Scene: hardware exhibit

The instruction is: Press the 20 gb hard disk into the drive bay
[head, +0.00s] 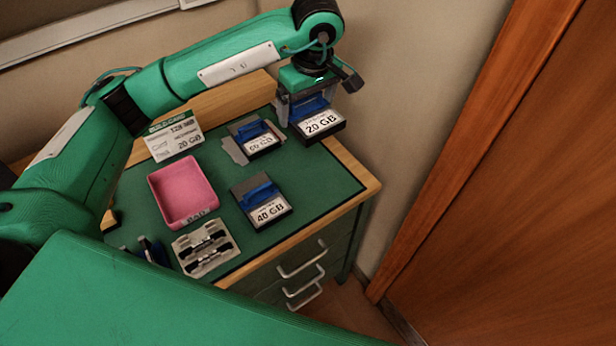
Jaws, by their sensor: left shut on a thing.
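The 20 GB hard disk (320,123) is a dark block with a white label and a blue handle. It is at the back right of the green-topped bench, below my left gripper (308,100). My left gripper is shut on its blue handle. Whether the disk hangs clear or touches something below cannot be told. I cannot make out a drive bay for certain; it may be hidden. The 40 GB disk (268,210) and a disk that seems to read 60 GB (262,143) stand on the bench, each with a blue handle. My right gripper is not in view.
A build card (174,140) naming 20 GB stands at the back left. A pink tray (183,190) and a pale holder with dark modules (204,248) are on the bench (318,178). A wall lies close behind, and a wooden door (510,190) is at right.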

